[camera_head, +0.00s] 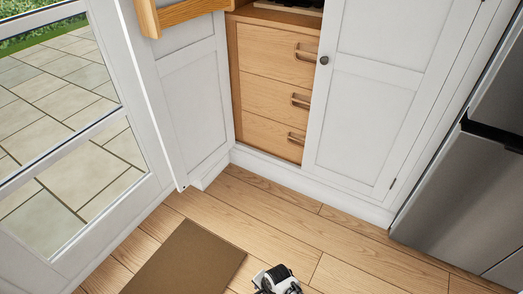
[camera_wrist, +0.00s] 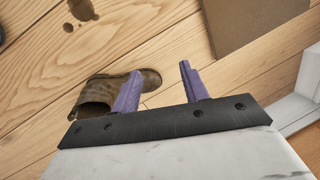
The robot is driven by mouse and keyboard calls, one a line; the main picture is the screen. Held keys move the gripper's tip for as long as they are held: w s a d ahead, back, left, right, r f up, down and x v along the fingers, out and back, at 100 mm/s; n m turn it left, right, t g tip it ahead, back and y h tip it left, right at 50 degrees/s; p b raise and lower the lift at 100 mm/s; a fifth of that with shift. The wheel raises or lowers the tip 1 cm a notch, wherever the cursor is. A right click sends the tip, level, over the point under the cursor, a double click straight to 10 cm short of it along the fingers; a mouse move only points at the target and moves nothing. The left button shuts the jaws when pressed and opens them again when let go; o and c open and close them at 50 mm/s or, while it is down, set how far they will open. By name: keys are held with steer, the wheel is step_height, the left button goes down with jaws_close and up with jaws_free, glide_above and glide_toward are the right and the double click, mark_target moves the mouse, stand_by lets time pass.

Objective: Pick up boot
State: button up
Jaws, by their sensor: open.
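A brown boot (camera_wrist: 97,90) is on the wooden floor in the wrist view, left of centre, with its toe pointing right. Part of it is hidden behind my left finger and the dark finger mount. My gripper (camera_wrist: 160,67) has its two purple fingers apart, with wooden floor showing between the tips. The left finger overlaps the boot in the picture; I cannot tell whether it touches. The toe reaches into the space between the fingers in the picture. The boot is not visible in the head view.
A brown mat (camera_head: 187,262) lies on the floor; it also shows in the wrist view (camera_wrist: 240,22). A glass door (camera_head: 60,130) stands at left. A white cabinet (camera_head: 365,95) with wooden drawers (camera_head: 268,92) is behind, and a steel appliance (camera_head: 455,195) at right. Floor before the cabinet is clear.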

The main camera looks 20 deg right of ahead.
steer(key=s+d+m+g+h, duration=0.1)
steer(key=s+d+m, duration=0.15)
steer(key=d, duration=0.45)
steer(key=s+d+m+g+h, duration=0.1)
steer(key=s+d, duration=0.2)
steer(key=d, duration=0.5)
steer(key=f+b, duration=0.4)
steer(key=b, duration=0.1)
steer(key=f+b, duration=0.9)
steer(key=b, duration=0.1)
steer(key=shift+s+a+f+b, duration=0.15)
steer(key=shift+a+f+b, duration=0.1)
steer(key=shift+f+b, duration=0.1)
steer(key=shift+r, duration=0.1)
jaws_close()
